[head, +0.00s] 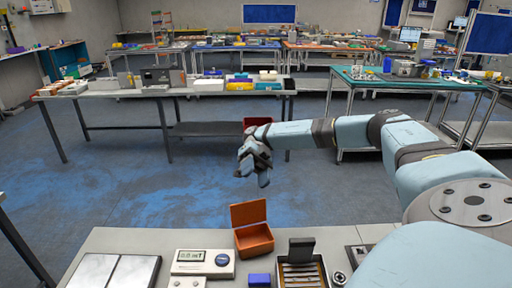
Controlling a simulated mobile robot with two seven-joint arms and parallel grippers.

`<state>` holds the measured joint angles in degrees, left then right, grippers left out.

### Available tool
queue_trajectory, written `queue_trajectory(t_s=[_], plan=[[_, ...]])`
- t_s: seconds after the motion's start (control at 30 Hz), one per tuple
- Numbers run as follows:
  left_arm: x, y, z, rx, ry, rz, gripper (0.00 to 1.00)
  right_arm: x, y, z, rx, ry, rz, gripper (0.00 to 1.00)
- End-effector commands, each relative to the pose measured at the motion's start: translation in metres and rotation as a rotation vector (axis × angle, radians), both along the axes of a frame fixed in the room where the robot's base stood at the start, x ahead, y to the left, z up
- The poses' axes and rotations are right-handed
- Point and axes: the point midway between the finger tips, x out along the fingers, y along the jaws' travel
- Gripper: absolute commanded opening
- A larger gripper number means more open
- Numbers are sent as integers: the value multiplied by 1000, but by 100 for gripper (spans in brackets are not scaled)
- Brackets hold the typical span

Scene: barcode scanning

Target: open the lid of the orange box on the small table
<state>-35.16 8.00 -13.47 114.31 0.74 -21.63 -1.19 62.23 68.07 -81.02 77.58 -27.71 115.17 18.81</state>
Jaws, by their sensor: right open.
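The orange box (255,241) stands near the far edge of the light grey table (135,240) at the bottom of the head view. Its lid (248,212) is raised and stands upright at the back of the box, so the lid is open. Part of the box's dark inside shows. My right gripper (254,179) is open and empty, with its fingers pointing down. In the picture it is above the lid, apart from it. My left gripper is not in view.
A white meter (203,262) and two flat plates (115,272) lie left of the box. Bare floor (150,195) lies beyond the table.

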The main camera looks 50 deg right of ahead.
Motion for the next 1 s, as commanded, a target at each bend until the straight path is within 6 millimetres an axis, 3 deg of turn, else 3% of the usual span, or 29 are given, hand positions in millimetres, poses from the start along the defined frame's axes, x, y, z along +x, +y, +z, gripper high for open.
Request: queue_trajectory(t_s=[0.03, 0.2, 0.4, 0.77, 0.83, 1.0], plan=[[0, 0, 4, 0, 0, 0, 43, 1, -1, 16, -1, -6, 0, 56], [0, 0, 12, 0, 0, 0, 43, 0, 0, 49, 0, -3, 0, 56], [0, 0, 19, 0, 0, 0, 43, 0, 0, 70, 0, 0, 0, 56], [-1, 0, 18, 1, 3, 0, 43, 0, 0, 74, -1, 1, 0, 56], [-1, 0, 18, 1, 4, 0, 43, 0, 0, 74, 0, 0, 0, 49], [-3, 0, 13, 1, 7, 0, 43, 9, 12, 65, -9, -85, 58, 49]])
